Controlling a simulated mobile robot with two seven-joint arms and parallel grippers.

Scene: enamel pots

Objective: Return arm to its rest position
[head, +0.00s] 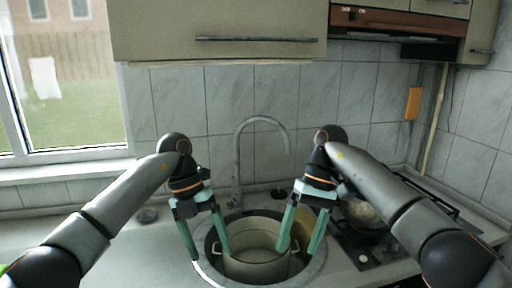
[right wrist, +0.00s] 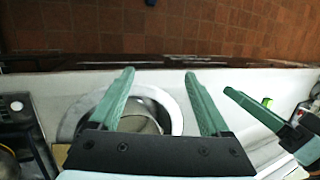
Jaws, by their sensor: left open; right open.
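A cream enamel pot (head: 258,268) stands upright in the round sink (head: 318,266), below and between my two grippers; it looks empty. My left gripper (head: 211,256) is open and empty, fingers pointing down over the sink's left side. My right gripper (head: 297,252) is open and empty over the sink's right side, close to the pot's rim; whether it touches cannot be told. In the right wrist view the right gripper's fingers (right wrist: 159,74) are spread with nothing between them, and part of the pot (right wrist: 138,124) shows beyond. My left gripper's finger (right wrist: 254,107) appears at the right there.
A curved faucet (head: 238,160) rises behind the sink. A stove (head: 362,250) with a pale rounded item (head: 362,211) on it lies to the right, partly hidden by my right arm. Cabinets (head: 220,30) hang above. The counter (head: 40,232) at left is mostly clear.

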